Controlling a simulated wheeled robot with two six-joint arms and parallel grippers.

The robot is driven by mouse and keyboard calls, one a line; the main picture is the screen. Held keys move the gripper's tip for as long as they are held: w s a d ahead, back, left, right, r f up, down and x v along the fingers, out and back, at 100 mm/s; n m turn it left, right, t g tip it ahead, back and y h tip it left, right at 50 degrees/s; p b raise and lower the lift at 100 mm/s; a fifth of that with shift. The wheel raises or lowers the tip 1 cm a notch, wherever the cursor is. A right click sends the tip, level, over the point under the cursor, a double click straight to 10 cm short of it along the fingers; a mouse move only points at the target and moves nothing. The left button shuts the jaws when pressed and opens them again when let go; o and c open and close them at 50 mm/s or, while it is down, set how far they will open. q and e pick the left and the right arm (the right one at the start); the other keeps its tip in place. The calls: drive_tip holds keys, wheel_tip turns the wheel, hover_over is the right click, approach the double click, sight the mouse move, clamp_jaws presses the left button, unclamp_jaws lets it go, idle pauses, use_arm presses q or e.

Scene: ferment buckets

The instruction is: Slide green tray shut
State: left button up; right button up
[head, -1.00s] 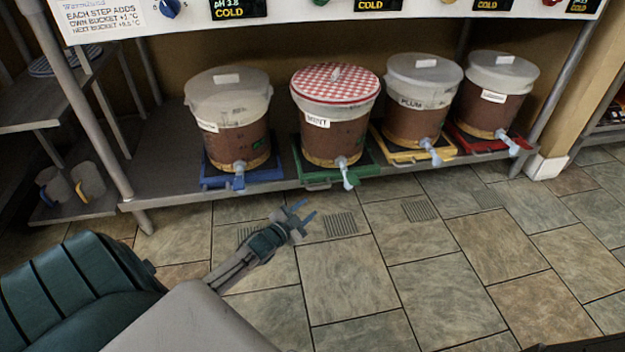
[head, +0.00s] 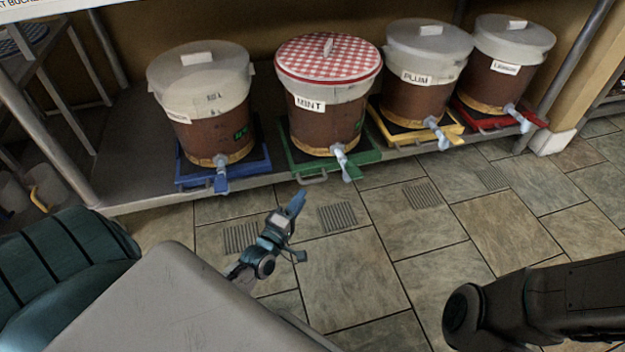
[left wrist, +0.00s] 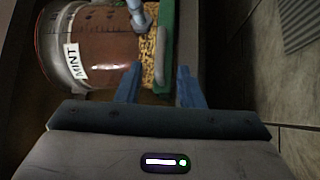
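The green tray (head: 370,157) lies on the low shelf under the MINT bucket (head: 327,120), which has a red-and-white checked lid. The tray's front, with a small handle (head: 312,179), sits at the shelf's front edge.
A blue tray (head: 262,167) with a bucket is on the left. A yellow tray (head: 455,129) with the PLUM bucket (head: 414,90) and a red tray (head: 537,120) are on the right. Bucket taps jut forward. The tiled floor in front is clear.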

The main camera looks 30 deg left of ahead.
sight(313, 180)
use_arm(q)
drive_tip(key=w, duration=0.2)
drive_tip(key=w+b, duration=0.1)
drive_tip(key=w, duration=0.2)
drive_tip(key=w+r+b, duration=0.1)
drive_tip(key=w, duration=0.2)
drive_tip(key=shift+a, duration=0.3)
clamp_jaws()
